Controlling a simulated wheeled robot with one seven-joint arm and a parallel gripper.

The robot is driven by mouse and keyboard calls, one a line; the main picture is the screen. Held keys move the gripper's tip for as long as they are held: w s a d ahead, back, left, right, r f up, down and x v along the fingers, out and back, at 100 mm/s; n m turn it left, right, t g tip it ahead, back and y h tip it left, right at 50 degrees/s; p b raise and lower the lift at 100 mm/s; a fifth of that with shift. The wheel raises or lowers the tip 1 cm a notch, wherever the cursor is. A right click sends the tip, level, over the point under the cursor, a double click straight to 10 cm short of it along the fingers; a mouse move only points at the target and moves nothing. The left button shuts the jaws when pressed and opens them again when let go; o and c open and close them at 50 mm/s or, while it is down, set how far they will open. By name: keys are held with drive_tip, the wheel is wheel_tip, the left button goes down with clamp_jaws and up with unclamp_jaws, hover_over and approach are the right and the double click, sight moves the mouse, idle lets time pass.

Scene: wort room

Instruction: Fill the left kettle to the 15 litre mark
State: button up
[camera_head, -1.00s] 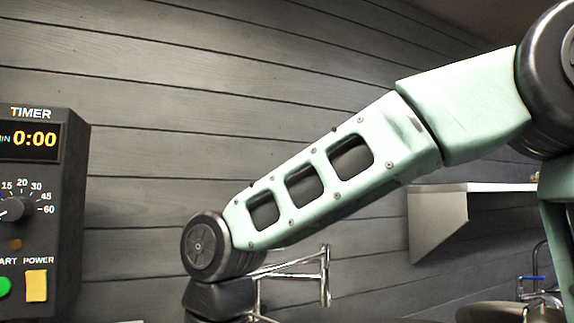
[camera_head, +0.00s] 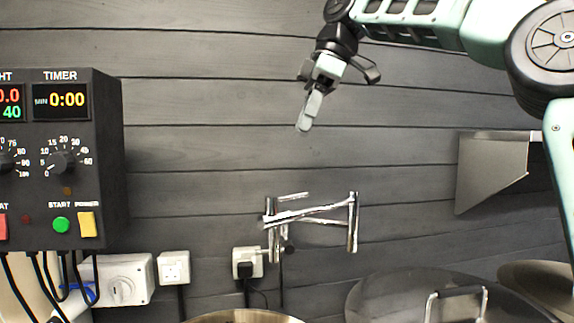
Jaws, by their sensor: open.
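The left kettle (camera_head: 245,316) shows only as a steel rim at the bottom edge of the picture. Its inside and any litre marks are out of view. A chrome folding tap (camera_head: 312,213) is fixed to the wall above and behind it, with its spout end (camera_head: 353,240) pointing down on the right. No water stream shows. My gripper (camera_head: 305,122) hangs above the tap, pointing down, empty and clear of everything.
A black control box (camera_head: 100,150) with timer at 0:00 is on the left wall. Sockets (camera_head: 174,268) and cables sit below it. A lidded kettle (camera_head: 400,295) stands at lower right, under a steel wall bracket (camera_head: 490,175). The wall's middle is clear.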

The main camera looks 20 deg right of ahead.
sight(273, 196)
drive_tip(key=p+x, duration=0.1)
drive_tip(key=x, duration=1.4)
drive_tip(key=shift+w+f+p, duration=0.1)
drive_tip(key=shift+f+p, duration=0.25)
